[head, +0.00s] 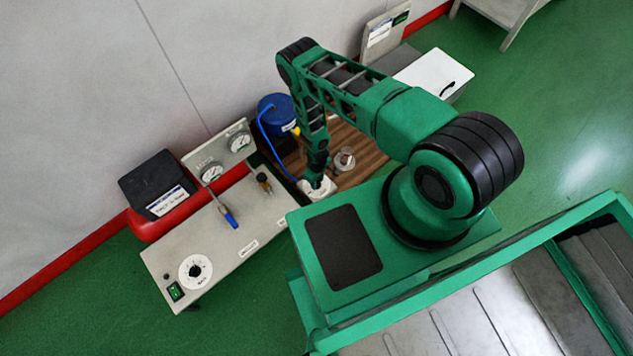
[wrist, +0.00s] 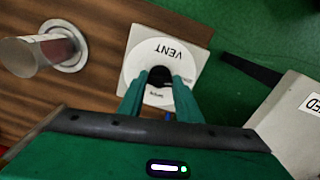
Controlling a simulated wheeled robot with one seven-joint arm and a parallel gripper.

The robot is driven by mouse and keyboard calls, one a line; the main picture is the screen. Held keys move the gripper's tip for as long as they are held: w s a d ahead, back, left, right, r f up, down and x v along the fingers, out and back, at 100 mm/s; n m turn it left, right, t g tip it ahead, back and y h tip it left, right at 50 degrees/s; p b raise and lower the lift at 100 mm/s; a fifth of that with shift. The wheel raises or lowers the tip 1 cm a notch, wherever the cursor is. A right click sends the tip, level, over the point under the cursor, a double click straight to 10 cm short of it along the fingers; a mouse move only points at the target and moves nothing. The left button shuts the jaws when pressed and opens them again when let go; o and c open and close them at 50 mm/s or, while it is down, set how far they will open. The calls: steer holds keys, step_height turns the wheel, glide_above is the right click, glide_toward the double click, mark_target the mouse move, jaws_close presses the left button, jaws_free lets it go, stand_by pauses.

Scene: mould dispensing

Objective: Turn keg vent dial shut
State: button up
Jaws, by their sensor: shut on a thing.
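The vent dial is a white disc marked VENT (wrist: 144,61) on a pale square plate, with a black knob (wrist: 160,74) at its centre. My gripper (wrist: 159,88) is shut on the black knob, one green finger on each side. A second line of lettering on the disc is partly covered by the fingers, so the knob's setting cannot be read. In the head view the pale plate (head: 327,191) sits at the front of the wooden top, with my gripper (head: 316,184) down on it. The blue keg (head: 272,112) stands behind, partly hidden by my arm.
A clear cylinder on a round metal base (wrist: 69,62) stands left of the dial. A grey bench (head: 222,262) carries gauges (head: 212,172), a blue-handled lever (head: 231,219) and another dial (head: 195,272). A blue hose (head: 266,135) runs from the keg towards the vent plate.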

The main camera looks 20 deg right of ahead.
steer(key=o, duration=1)
steer(key=shift+o, duration=0.2)
steer(key=shift+r, duration=0.1)
step_height(320, 180, up, 11)
steer(key=shift+f, duration=0.2)
